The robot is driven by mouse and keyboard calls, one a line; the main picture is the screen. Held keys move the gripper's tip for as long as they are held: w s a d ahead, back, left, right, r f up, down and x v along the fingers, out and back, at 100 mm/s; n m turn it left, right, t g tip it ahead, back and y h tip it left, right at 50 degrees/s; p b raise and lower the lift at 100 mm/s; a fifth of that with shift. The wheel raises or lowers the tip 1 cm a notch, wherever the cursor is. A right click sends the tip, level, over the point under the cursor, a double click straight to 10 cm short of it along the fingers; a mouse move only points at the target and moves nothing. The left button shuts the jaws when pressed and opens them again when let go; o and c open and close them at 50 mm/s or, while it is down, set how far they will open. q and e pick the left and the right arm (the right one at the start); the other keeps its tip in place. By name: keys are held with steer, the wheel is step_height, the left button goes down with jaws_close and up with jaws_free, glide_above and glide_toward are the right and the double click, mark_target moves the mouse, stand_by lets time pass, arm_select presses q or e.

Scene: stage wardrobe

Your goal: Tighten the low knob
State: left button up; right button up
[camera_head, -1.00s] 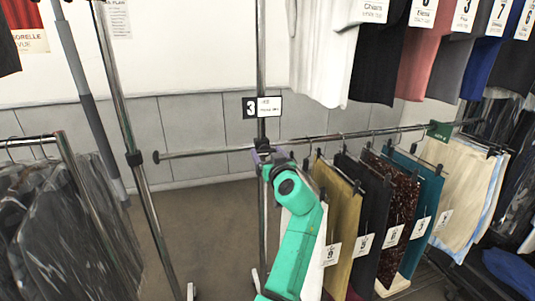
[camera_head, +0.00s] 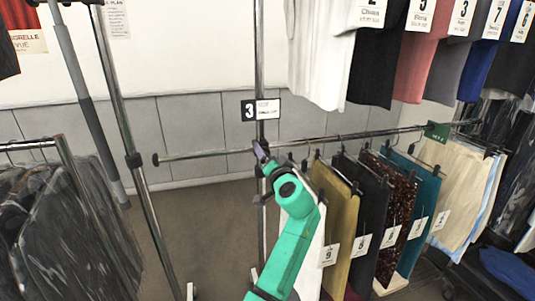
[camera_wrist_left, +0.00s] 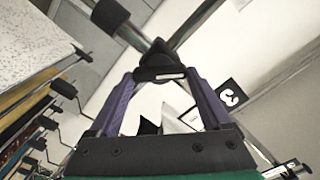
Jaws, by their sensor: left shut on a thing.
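The low knob (camera_wrist_left: 160,62) is a dark knob at the joint where the low rail (camera_head: 205,154) meets the upright post (camera_head: 260,60). In the left wrist view it sits between the tips of my two purple fingers. My left gripper (camera_head: 259,150) is shut on it, and it also shows in the left wrist view (camera_wrist_left: 160,77). In the head view my gripper and wrist hide most of the knob. My right gripper is not in view.
Skirts and trousers hang from the low rail at right, the nearest a white one (camera_head: 311,250) close beside my forearm. Shirts (camera_head: 380,60) hang above. A sign marked 3 (camera_head: 261,109) is on the post above the knob.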

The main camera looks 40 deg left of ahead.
arm_select(q)
steer(key=m+p, duration=0.1)
steer(key=m, duration=0.1)
steer(key=m+p, duration=0.1)
steer(key=m, duration=0.2)
steer(key=shift+r+m+p, duration=0.3)
steer(key=shift+p, duration=0.1)
steer(key=m+p, duration=0.2)
steer(key=m, duration=0.1)
steer(key=shift+f+m, duration=0.1)
steer(key=shift+m, duration=0.2)
steer(key=shift+w+a, duration=0.1)
